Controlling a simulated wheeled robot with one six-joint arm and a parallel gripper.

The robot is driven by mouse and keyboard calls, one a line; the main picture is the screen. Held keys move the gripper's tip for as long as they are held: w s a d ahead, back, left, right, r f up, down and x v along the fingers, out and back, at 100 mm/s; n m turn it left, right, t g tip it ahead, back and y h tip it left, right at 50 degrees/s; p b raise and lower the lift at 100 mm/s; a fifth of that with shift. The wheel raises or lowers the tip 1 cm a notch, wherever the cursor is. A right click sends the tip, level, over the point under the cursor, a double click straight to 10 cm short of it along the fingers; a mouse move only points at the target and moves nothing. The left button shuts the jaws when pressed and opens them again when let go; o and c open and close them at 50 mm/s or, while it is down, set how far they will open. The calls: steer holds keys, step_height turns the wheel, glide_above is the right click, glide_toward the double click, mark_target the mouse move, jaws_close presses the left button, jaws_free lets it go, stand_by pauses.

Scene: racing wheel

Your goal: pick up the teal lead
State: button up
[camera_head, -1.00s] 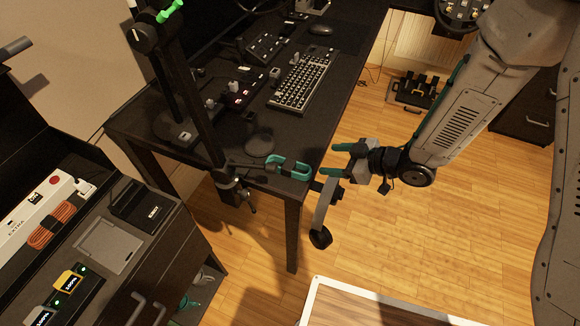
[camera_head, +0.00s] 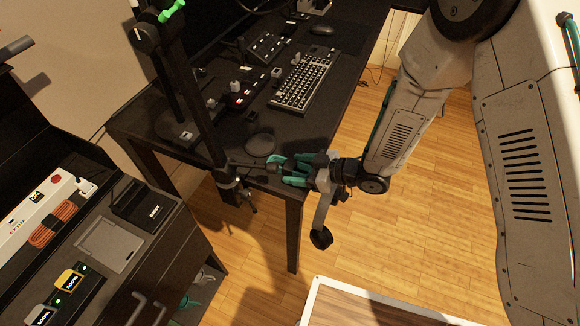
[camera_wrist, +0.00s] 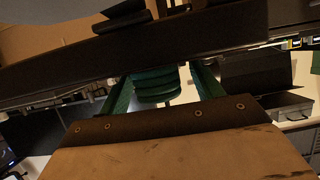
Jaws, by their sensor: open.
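The teal lead (camera_head: 276,161) is a coiled bundle at the near corner of the black desk (camera_head: 330,108). In the wrist view, the coil (camera_wrist: 155,84) shows as stacked teal loops between my two green fingers. My gripper (camera_head: 296,170) is open at the desk corner, with a finger on either side of the coil. The fingers partly hide the lead in the head view. I cannot tell whether they touch it.
A black pole (camera_head: 197,105) stands on the desk just left of the lead, with a clamp (camera_head: 232,187) at the edge. A round dark pad (camera_head: 260,145) and keyboard (camera_head: 301,80) lie behind. A grey curved bracket (camera_head: 322,217) hangs below my gripper.

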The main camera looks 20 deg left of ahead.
steer(key=c, duration=1.1)
steer(key=shift+r, duration=0.1)
